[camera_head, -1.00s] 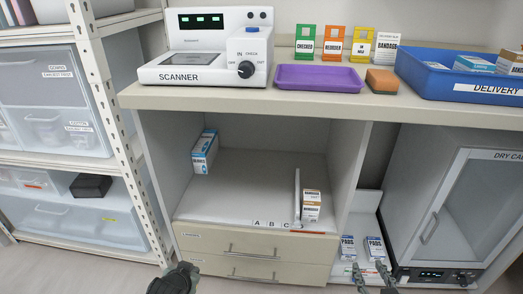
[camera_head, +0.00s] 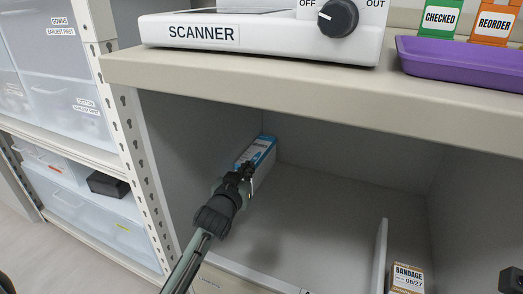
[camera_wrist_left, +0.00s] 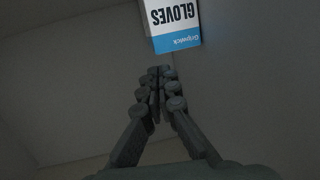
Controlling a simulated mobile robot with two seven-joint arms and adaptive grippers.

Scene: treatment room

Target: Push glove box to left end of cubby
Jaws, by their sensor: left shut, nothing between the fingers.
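The glove box (camera_head: 264,152), blue and white, stands in the cubby (camera_head: 330,215) toward its left side, near the left wall. Any gap between box and wall is hard to judge. My left gripper (camera_head: 246,168) reaches into the cubby and covers part of the box's near side. In the left wrist view the gripper (camera_wrist_left: 160,72) is shut and empty. Its fingertips point at the box (camera_wrist_left: 174,22), whose GLOVES label shows upside down just beyond them. I cannot tell whether they touch it. A dark part at the lower right edge may be my right gripper (camera_head: 511,280); its fingers are not clear.
A thin upright divider (camera_head: 380,258) and a bandage box (camera_head: 407,278) stand at the cubby's right. The cubby floor between is clear. The countertop (camera_head: 300,95) overhangs, carrying the scanner (camera_head: 260,38) and purple tray (camera_head: 465,64). A shelf post (camera_head: 130,140) stands left.

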